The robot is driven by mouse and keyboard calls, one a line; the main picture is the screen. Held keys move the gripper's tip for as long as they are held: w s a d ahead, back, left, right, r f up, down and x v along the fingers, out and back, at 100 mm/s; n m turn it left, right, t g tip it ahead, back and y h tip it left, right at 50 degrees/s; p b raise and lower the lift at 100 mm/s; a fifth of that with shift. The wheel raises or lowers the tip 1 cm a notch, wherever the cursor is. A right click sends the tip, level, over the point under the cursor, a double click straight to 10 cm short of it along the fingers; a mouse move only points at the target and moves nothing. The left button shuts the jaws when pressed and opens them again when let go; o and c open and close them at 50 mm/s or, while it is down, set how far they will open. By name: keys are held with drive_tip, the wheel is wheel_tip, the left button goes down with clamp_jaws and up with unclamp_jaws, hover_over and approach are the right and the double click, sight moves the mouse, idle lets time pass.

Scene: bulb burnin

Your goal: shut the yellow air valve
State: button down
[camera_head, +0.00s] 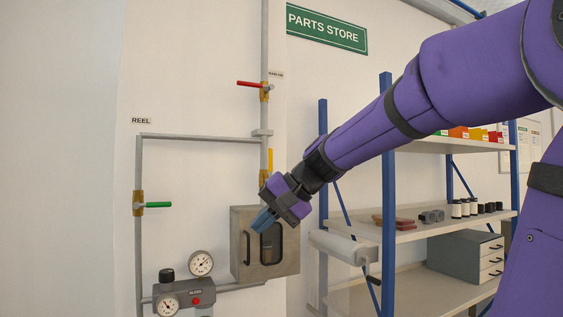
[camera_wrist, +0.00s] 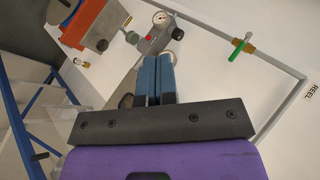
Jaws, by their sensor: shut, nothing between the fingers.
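The yellow air valve handle (camera_head: 270,160) is on the vertical pipe right of the middle pipe run in the head view. The handle stands upright, in line with the pipe. Its brass body shows just below and is partly hidden by my gripper. My gripper (camera_head: 262,221) is below the valve, in front of the grey wall box, with its blue fingers pointing down and left. It is shut and empty, and looks apart from the handle. In the wrist view the blue fingers (camera_wrist: 155,78) are together; I cannot make out the yellow handle there.
A red handle (camera_head: 250,84) sticks out left higher on the same pipe. A green handle (camera_head: 158,205) points right on the REEL pipe. A grey box (camera_head: 240,272) with a window and gauges (camera_head: 201,263) are below. Blue-post shelving (camera_head: 387,200) stands at right.

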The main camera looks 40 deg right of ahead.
drive_tip(key=w+d+r+m+t, duration=0.2)
drive_tip(key=d+r+t, duration=0.1)
drive_tip(key=d, duration=0.7)
drive_tip(key=w+d+r+m+t, duration=0.2)
drive_tip(key=d+r, duration=0.4)
drive_tip(key=d, duration=0.3)
drive_tip(key=w+d+r+m+t, duration=0.3)
drive_tip(key=w+d+r+t, duration=0.1)
drive_tip(key=d, duration=0.6)
drive_tip(key=shift+w+d+r+t, duration=0.15)
drive_tip(key=shift+d+r+t, duration=0.15)
drive_tip(key=shift+t, duration=0.2)
drive_tip(key=s+a+x, duration=0.1)
drive_tip(key=a+x, duration=0.1)
drive_tip(key=x, duration=1)
drive_tip(key=shift+w+a+f, duration=0.2)
drive_tip(key=shift+w+a, duration=0.25)
